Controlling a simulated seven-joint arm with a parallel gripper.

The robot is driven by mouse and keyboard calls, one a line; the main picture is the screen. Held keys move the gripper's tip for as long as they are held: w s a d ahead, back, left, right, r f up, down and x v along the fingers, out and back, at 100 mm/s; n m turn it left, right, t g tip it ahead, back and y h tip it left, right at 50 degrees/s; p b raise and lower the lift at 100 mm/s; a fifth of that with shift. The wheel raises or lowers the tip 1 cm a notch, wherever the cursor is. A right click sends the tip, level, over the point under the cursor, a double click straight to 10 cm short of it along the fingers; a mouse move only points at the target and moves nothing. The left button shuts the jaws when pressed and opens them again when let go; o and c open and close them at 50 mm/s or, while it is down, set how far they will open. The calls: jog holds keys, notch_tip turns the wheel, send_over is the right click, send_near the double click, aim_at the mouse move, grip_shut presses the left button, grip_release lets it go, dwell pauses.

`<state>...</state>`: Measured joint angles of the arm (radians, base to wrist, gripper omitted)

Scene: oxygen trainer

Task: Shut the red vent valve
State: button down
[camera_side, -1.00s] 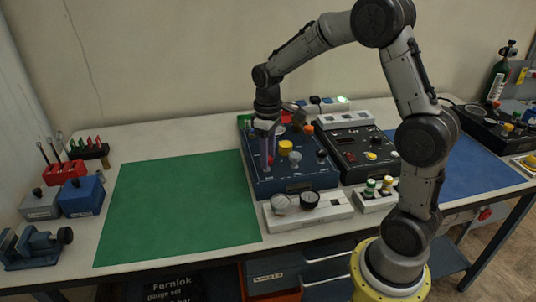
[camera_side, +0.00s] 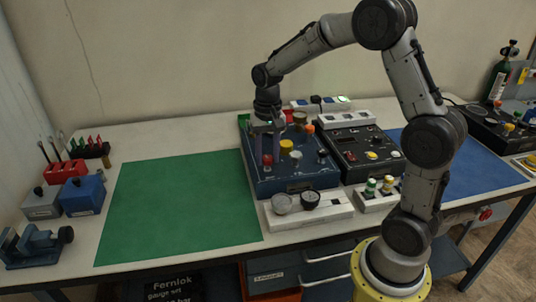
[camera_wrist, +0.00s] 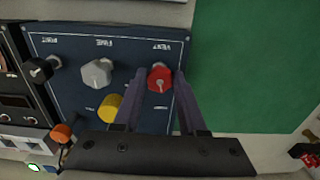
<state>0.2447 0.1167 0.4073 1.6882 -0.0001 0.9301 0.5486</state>
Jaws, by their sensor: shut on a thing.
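The red vent valve (camera_wrist: 160,79) is a faceted knob on the dark blue panel (camera_wrist: 62,95), beside a label reading "VENT" in the wrist view. In the side view, the red vent valve (camera_side: 267,160) shows at the panel's left part. My gripper (camera_wrist: 160,84) has one finger on each side of the knob and is shut on it. In the side view, my gripper (camera_side: 267,157) points down onto the panel. The knob's pointer direction is too small to tell.
A grey knob (camera_wrist: 97,73), a yellow knob (camera_wrist: 110,108) and a black knob (camera_wrist: 38,70) stand on the same panel. Two gauges (camera_side: 281,204) (camera_side: 310,199) sit in front. A green mat (camera_side: 180,210) lies clear to the left.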

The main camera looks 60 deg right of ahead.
aim_at(267, 158)
jog(key=shift+r+m, duration=0.1)
jog(key=shift+m, duration=1.2)
jog(key=shift+w+m, duration=0.1)
jog(key=shift+m, duration=0.2)
jog(key=shift+c, duration=2.3)
grip_release()
notch_tip(267, 158, up, 14)
